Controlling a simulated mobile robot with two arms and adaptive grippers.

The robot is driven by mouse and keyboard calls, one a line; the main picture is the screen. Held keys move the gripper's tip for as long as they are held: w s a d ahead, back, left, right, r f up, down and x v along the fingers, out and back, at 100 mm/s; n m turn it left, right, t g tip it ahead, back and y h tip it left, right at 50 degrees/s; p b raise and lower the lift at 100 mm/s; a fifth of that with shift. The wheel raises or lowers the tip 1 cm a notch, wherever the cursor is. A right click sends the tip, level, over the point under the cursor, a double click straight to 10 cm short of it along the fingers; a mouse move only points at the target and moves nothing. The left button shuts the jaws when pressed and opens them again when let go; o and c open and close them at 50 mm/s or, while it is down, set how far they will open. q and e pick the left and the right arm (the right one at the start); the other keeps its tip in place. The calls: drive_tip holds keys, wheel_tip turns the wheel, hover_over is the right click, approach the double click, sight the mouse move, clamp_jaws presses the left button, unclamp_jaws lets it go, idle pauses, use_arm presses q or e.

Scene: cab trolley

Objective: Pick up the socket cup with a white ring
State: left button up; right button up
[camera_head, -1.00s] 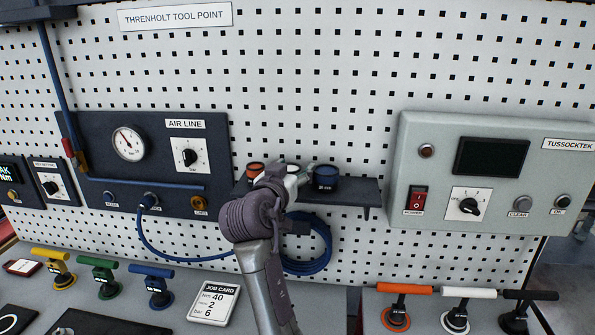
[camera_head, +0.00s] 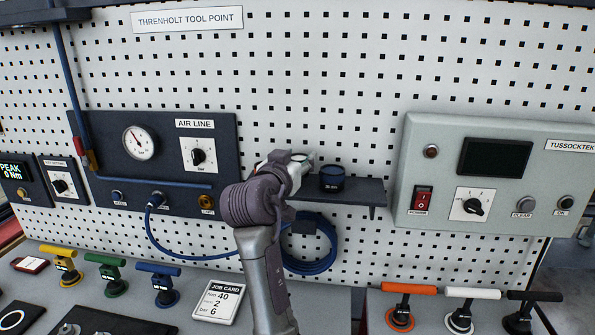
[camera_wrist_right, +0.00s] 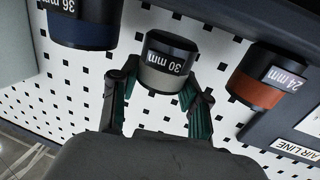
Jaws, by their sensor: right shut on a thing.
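The socket cup with a white ring (camera_wrist_right: 166,62) is dark, labelled 30 mm, with a pale band. My right gripper (camera_wrist_right: 160,80) is shut on it, one finger on each side. In the head view the gripper (camera_head: 290,166) is at the small wall shelf (camera_head: 358,190), with the cup's top partly showing between the fingers. The blue-ringed cup (camera_head: 332,179), labelled 36 mm in the wrist view (camera_wrist_right: 84,28), stands on the shelf to the right. The orange-ringed 24 mm cup (camera_wrist_right: 262,82) shows in the wrist view and is hidden by my arm in the head view. My left gripper is not in view.
The air line panel (camera_head: 165,133) is left of the shelf and the grey control box (camera_head: 490,175) is right of it. A coiled blue hose (camera_head: 310,250) hangs below. T-handled tools (camera_head: 157,280) stand on the bench. The pegboard above the shelf is bare.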

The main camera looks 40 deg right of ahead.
drive_tip(key=shift+s+d+r, duration=0.15)
drive_tip(key=shift+r, duration=0.75)
drive_tip(key=s+d+r+b, duration=0.2)
drive_tip(key=s+d+r, duration=0.4)
drive_tip(key=s, duration=0.3)
drive_tip(key=shift+d+r, duration=0.3)
drive_tip(key=shift+r, duration=0.15)
